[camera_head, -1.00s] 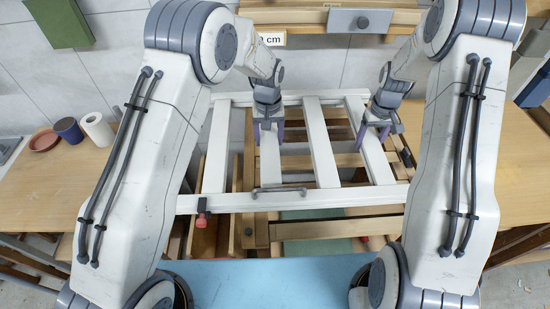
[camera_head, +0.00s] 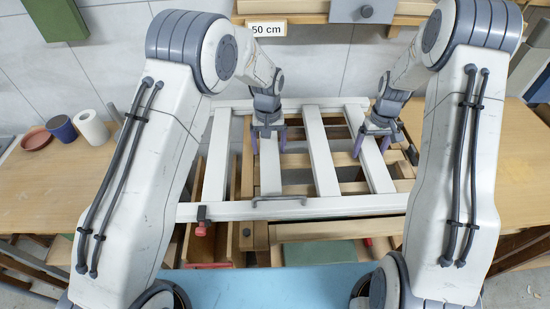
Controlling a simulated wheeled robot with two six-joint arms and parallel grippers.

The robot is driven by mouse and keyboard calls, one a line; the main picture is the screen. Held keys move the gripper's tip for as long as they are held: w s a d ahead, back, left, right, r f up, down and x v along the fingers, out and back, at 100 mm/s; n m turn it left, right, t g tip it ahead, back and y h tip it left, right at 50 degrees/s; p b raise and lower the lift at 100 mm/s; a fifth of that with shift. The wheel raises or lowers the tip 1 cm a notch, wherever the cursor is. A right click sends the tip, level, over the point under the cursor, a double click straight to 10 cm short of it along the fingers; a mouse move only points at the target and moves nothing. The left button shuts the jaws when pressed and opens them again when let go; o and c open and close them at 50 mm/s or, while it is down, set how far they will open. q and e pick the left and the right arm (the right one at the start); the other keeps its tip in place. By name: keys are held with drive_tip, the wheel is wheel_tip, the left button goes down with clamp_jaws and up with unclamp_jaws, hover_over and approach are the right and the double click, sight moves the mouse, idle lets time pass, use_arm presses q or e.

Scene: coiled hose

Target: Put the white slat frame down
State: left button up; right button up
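The white slat frame (camera_head: 318,150) lies flat across the middle of the head view, with several slats, a front rail and a grey handle (camera_head: 279,200). It is over the gap between the wooden bench tops, above wooden parts; what bears it is not clear. My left gripper (camera_head: 268,139) is at one slat, its purple fingers on either side with a small gap. My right gripper (camera_head: 374,142) straddles a slat further right in the same way, fingers apart. The lower fingertips are partly hidden.
Wooden bench tops extend left (camera_head: 65,190) and right (camera_head: 505,160). A red-handled clamp (camera_head: 201,225) is at the frame's front left. A "50 cm" sign (camera_head: 268,30) is behind.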

use_arm(q)
drive_tip(key=shift+r, duration=0.1)
use_arm(e)
drive_tip(key=shift+r, duration=0.1)
drive_tip(key=shift+r, duration=0.15)
use_arm(q)
wheel_tip(320, 180, up, 12)
use_arm(e)
wheel_tip(320, 180, up, 12)
idle(0.7)
wheel_tip(320, 180, down, 12)
drive_tip(key=shift+f, duration=0.2)
use_arm(q)
wheel_tip(320, 180, down, 6)
drive_tip(key=shift+r, duration=0.25)
drive_tip(key=shift+f, duration=0.65)
